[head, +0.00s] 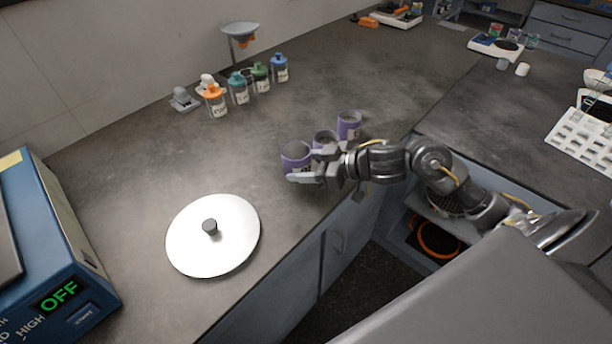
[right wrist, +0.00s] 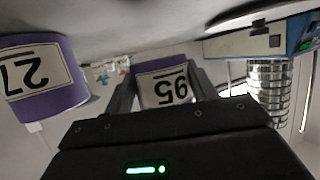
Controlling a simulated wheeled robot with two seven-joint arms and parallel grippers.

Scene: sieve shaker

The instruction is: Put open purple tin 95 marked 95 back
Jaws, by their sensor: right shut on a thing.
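The purple tin marked 95 (right wrist: 163,88) is between the fingers of my right gripper (right wrist: 165,92), which is shut on it. In the head view this open tin (head: 294,156) is the nearest of three purple tins, and my right gripper (head: 308,165) reaches it from the right. It looks upright at or just over the counter; I cannot tell if it touches. A purple tin marked 27 (right wrist: 40,82) stands beside it; it seems to be the middle tin (head: 325,138) in the head view. The third purple tin (head: 349,124) stands farther back. My left gripper is out of view.
A round white lid with a dark knob (head: 212,240) lies on the grey counter (head: 130,170). A blue shaker reading OFF (head: 60,250) is at left. Jars with coloured lids (head: 240,92) and a funnel stand (head: 241,33) are behind. The sieve stack (right wrist: 275,90) shows in the wrist view.

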